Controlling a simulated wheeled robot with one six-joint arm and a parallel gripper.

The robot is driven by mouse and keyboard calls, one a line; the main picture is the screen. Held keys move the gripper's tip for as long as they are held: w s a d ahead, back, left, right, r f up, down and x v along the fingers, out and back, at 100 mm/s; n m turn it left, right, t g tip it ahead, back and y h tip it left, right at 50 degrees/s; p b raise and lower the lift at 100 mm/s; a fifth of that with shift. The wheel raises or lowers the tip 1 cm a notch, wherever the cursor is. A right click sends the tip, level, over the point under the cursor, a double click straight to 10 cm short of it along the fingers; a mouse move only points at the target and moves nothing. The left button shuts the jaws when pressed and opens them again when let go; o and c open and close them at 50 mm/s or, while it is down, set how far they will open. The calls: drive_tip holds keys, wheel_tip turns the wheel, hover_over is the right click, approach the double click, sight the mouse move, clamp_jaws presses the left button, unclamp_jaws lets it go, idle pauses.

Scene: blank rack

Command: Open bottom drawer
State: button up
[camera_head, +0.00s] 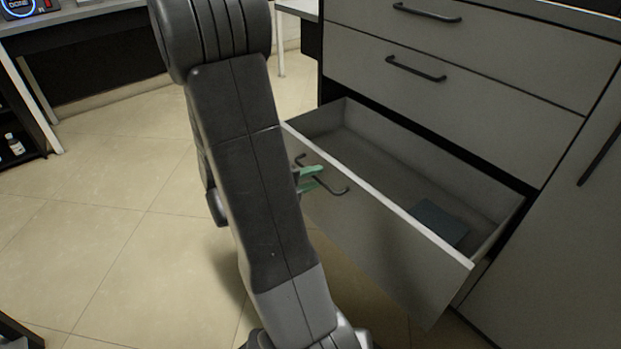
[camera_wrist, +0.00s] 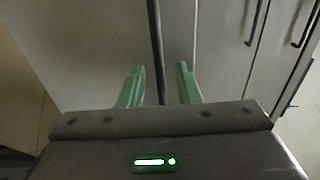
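The bottom drawer (camera_head: 385,235) of the grey cabinet is pulled well out, and its inside shows from above. Its dark bar handle (camera_head: 336,190) is on the front panel, partly hidden by my gripper. My gripper (camera_head: 309,178), with green fingers, is at this handle; my arm hides the rest of it. In the wrist view the fingers (camera_wrist: 160,70) stand apart, with the handle bar (camera_wrist: 155,35) running between them. Gaps show on both sides of the bar, so my gripper is open around it.
A flat blue-grey item (camera_head: 438,222) lies in the drawer. Two closed drawers with dark handles (camera_head: 416,68) are above. A cabinet door (camera_head: 570,240) is at the right. A desk (camera_head: 75,14) stands at the back left. The tiled floor (camera_head: 110,215) at the left is clear.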

drive_tip(key=p+v, duration=0.3)
drive_tip(key=v, duration=1.1)
drive_tip(key=shift+w+f, duration=0.1)
drive_tip(key=b+x, duration=0.3)
drive_tip(key=x, duration=1.1)
drive_tip(key=shift+r, duration=0.2)
idle(0.3)
